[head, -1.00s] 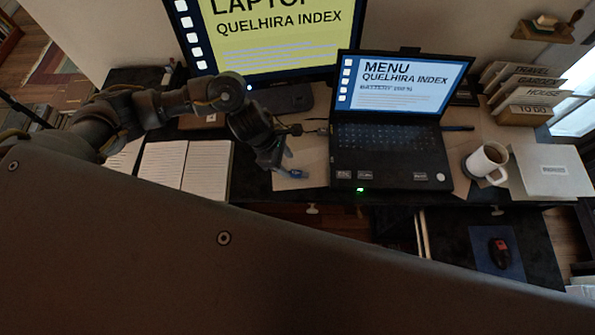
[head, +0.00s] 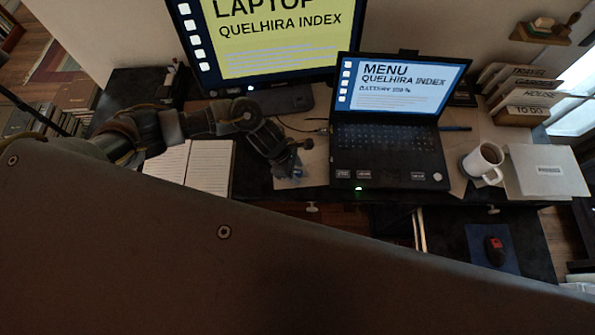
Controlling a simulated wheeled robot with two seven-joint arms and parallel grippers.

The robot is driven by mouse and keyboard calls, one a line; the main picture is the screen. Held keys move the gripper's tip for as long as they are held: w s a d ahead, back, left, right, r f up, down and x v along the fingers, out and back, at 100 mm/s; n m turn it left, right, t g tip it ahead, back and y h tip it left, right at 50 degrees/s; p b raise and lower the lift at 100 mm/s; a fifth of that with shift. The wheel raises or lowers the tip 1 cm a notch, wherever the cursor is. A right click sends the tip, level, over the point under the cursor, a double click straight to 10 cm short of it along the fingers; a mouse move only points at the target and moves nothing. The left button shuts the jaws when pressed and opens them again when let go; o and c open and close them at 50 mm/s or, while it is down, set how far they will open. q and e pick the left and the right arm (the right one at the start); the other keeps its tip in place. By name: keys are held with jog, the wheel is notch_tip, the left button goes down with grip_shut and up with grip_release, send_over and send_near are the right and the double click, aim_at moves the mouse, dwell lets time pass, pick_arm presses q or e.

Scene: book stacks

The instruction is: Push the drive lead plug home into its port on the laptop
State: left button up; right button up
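The black laptop (head: 388,150) stands open on the desk, its lit screen showing a menu page. A thin dark lead (head: 300,127) runs to the laptop's left side. Its plug end (head: 322,131) is at or very near that edge; it is too small to tell whether it is seated in the port. My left gripper (head: 294,160) is left of the laptop, low over the desk and nearer the front than the plug. It looks apart from the plug; its finger opening is too dark to read. A small blue thing (head: 297,173) shows by its fingertips. My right gripper is not in view.
A large monitor (head: 270,45) stands behind. An open book (head: 208,165) lies under my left arm. A mug (head: 484,163), a pale box (head: 549,171) and labelled card files (head: 525,95) are to the right.

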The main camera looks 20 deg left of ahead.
pick_arm(q)
grip_shut()
jog(key=shift+r, duration=0.2)
